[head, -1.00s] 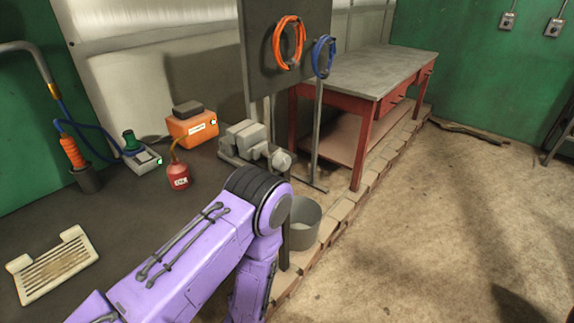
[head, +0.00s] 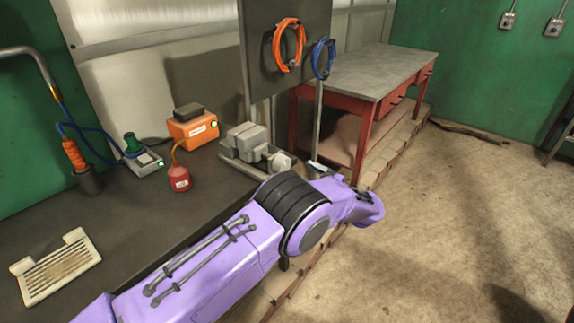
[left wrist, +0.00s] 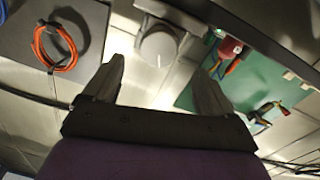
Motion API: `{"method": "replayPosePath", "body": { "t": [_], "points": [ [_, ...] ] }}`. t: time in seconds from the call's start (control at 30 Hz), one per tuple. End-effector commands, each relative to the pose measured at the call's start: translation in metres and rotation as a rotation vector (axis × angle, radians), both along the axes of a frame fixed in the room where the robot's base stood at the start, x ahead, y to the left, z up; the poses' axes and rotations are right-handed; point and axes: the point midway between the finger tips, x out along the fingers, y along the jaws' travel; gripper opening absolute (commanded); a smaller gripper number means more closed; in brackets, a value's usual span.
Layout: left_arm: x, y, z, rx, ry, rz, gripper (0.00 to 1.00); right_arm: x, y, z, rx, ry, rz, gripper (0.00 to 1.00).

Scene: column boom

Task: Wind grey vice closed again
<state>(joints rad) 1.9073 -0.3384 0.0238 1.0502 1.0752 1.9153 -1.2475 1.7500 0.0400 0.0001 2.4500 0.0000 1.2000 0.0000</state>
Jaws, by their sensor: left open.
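The grey vice (head: 243,139) sits at the bench's right end, in front of the dark board. Its round light-grey knob (head: 280,162) faces the aisle. In the left wrist view a round grey knob (left wrist: 158,46) shows beyond my left gripper (left wrist: 155,70), roughly between its two fingers. The fingers are apart and empty, with a gap to the knob. In the head view my purple left arm reaches past the bench edge, right of the vice, and its fingers are hardly visible. How far the vice jaws are open cannot be told. My right gripper is out of view.
An orange box (head: 192,130), a red oil can (head: 179,179) and a grey device (head: 145,163) stand left of the vice. Orange cable (head: 288,45) and blue cable (head: 324,57) hang on the board. A red table (head: 365,72) stands behind. The floor at right is mostly clear.

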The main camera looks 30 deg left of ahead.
Motion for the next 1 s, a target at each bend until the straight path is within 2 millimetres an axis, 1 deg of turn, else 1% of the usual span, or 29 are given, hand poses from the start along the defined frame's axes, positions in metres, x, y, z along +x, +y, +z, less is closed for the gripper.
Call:
{"method": "replayPosePath", "body": {
  "t": [0.03, 0.1, 0.2, 0.3, 0.43, 0.63, 0.67, 0.7, 0.77, 0.8, 0.83, 1.0],
  "points": [
    [0.002, 0.013, 0.004, 0.001, 0.001, 0.003, 0.85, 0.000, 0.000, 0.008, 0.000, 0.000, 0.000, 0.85],
    [0.006, 0.028, 0.004, 0.000, 0.000, 0.003, 0.85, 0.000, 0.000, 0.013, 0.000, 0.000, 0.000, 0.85],
    [0.011, 0.047, 0.003, 0.001, 0.000, 0.001, 0.85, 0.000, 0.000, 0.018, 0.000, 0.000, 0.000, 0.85],
    [0.015, 0.060, 0.002, 0.001, 0.000, 0.000, 0.85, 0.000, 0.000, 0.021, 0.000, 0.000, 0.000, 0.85],
    [0.017, 0.067, 0.001, 0.000, 0.000, -0.002, 0.85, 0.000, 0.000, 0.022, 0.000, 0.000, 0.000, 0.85],
    [0.017, 0.067, 0.000, 0.001, -0.001, -0.003, 0.85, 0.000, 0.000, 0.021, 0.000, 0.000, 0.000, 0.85],
    [0.017, 0.067, 0.000, 0.001, -0.001, -0.003, 0.82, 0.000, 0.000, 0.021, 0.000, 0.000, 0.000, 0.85],
    [0.017, 0.067, 0.000, 0.001, -0.001, -0.003, 0.69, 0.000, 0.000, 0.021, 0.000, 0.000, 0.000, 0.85],
    [0.017, 0.067, 0.000, 0.001, -0.001, -0.003, 0.49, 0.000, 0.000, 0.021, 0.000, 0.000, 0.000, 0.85],
    [0.017, 0.067, 0.000, 0.001, -0.001, -0.003, 0.36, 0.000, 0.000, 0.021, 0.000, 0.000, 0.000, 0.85],
    [0.017, 0.067, 0.000, 0.001, -0.001, -0.003, 0.29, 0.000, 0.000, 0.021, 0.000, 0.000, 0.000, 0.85],
    [0.017, 0.067, -0.001, 0.007, 0.030, -0.003, 0.29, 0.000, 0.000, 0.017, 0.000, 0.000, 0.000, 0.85]
  ]
}}
